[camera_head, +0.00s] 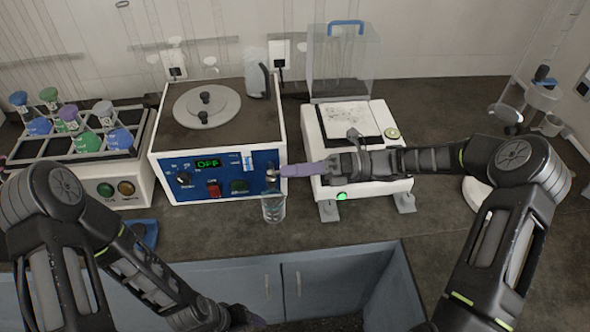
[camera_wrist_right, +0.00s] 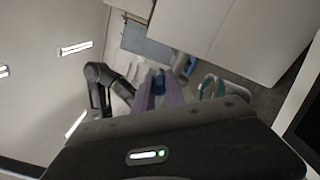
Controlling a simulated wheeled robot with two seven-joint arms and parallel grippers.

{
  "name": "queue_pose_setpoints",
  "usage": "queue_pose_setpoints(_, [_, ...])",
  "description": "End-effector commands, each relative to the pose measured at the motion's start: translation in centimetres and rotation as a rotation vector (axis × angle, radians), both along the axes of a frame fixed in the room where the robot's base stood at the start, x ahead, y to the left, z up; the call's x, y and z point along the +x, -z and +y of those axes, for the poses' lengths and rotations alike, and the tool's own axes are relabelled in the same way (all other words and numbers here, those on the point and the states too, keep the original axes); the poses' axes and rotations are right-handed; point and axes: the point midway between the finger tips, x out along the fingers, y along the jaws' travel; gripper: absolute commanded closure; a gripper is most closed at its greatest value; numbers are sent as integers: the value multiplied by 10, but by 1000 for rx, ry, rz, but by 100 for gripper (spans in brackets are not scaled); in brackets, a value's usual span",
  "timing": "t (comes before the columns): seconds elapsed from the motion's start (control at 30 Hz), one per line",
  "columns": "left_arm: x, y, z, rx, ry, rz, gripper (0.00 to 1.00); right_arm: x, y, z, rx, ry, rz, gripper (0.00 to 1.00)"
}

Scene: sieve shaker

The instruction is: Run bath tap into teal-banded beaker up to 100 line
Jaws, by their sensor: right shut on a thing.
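The bath (camera_head: 215,135) is a white box with a blue front panel and a display reading OFF. Its small metal tap (camera_head: 271,175) sticks out at the panel's lower right. The clear teal-banded beaker (camera_head: 273,208) stands upright below the tap; it also shows in the right wrist view (camera_wrist_right: 211,88). I cannot read its 100 line or tell its water level. My right gripper (camera_head: 285,171) reaches in from the right, its purple fingers shut at the tap, on what looks like its blue handle (camera_wrist_right: 160,83). My left gripper (camera_head: 247,318) is low at the front, its fingertips barely visible.
A rack of capped flasks (camera_head: 95,170) stands left of the bath. A white balance (camera_head: 355,140) with a clear cover behind stands right, under my right forearm. A blue item (camera_head: 145,233) lies on the counter at front left. An open sink or drawer recess (camera_head: 385,290) lies in front.

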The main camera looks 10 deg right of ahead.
Motion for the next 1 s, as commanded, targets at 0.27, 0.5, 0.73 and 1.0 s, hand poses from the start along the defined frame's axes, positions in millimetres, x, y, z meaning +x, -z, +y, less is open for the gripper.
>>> queue_pose_setpoints(0.27, [0,0,-1,-1,1,-1,29,1,-1,1,-1,-4,-2,100])
queue_pose_setpoints(0.5, [0,0,-1,-1,1,-1,29,0,-1,1,0,-6,-2,67])
queue_pose_setpoints(0.73, [0,0,0,-1,1,-1,29,0,0,1,0,-6,-1,63])
queue_pose_setpoints(1.0, [0,5,-1,-2,1,-2,29,0,1,-13,-1,-4,-2,63])
